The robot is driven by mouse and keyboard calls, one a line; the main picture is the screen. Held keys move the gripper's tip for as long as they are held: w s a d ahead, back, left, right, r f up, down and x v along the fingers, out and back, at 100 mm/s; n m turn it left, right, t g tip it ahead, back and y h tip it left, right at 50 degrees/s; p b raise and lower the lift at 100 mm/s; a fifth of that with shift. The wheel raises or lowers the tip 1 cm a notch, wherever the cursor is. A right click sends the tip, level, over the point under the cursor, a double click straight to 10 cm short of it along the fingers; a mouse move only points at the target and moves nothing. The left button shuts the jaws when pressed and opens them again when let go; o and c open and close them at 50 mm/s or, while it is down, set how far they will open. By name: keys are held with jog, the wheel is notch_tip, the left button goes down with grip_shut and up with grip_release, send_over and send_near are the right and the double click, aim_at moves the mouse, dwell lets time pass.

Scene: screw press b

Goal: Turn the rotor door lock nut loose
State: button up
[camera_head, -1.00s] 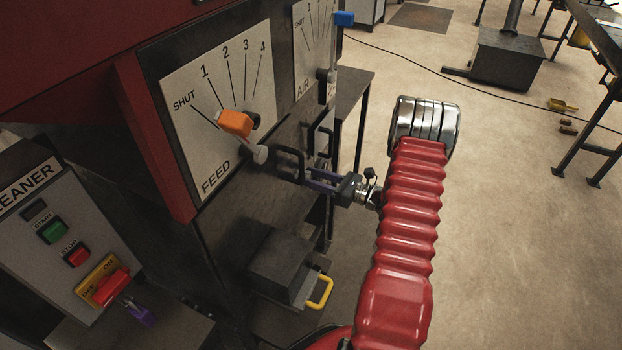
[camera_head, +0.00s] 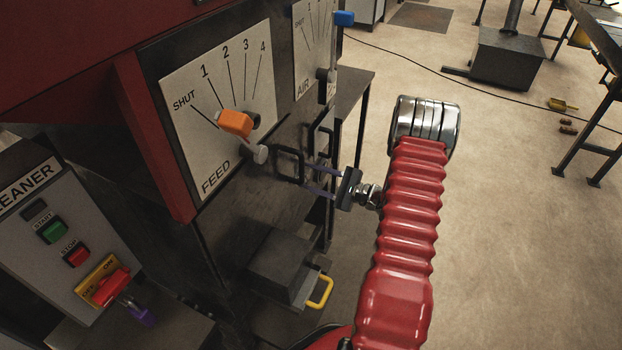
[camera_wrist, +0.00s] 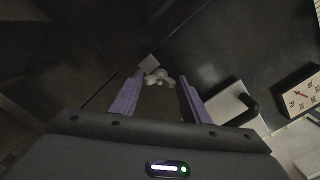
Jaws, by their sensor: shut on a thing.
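The lock nut (camera_wrist: 157,76) is a small pale grey, lobed piece between my fingertips in the wrist view. In the head view I cannot pick it out behind my fingers. My gripper (camera_head: 306,176) reaches left toward the dark machine front, beside a black D-shaped handle (camera_head: 288,164). Its two purple fingers show one above the other there. In the wrist view my gripper (camera_wrist: 160,77) has a finger on either side of the nut and is shut on it. The rotor door itself is not clearly distinguishable.
Left of my gripper are the FEED plate (camera_head: 212,140) with an orange lever (camera_head: 235,123) and a grey knob (camera_head: 261,154). The AIR lever has a blue grip (camera_head: 344,18). A yellow handle (camera_head: 320,292) sticks out below. Open floor (camera_head: 500,200) lies right.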

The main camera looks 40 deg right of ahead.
jog(key=shift+s+a+n, duration=0.1)
jog(key=shift+a+n, duration=0.15)
jog(key=shift+n, duration=0.75)
jog(key=shift+f, duration=0.1)
jog(key=o, duration=1)
jog(key=shift+d, duration=0.1)
jog(key=shift+o, duration=0.2)
jog(key=shift+d, duration=0.1)
jog(key=v, duration=1.3)
jog(key=shift+s+d, duration=0.15)
jog(key=shift+s, duration=0.15)
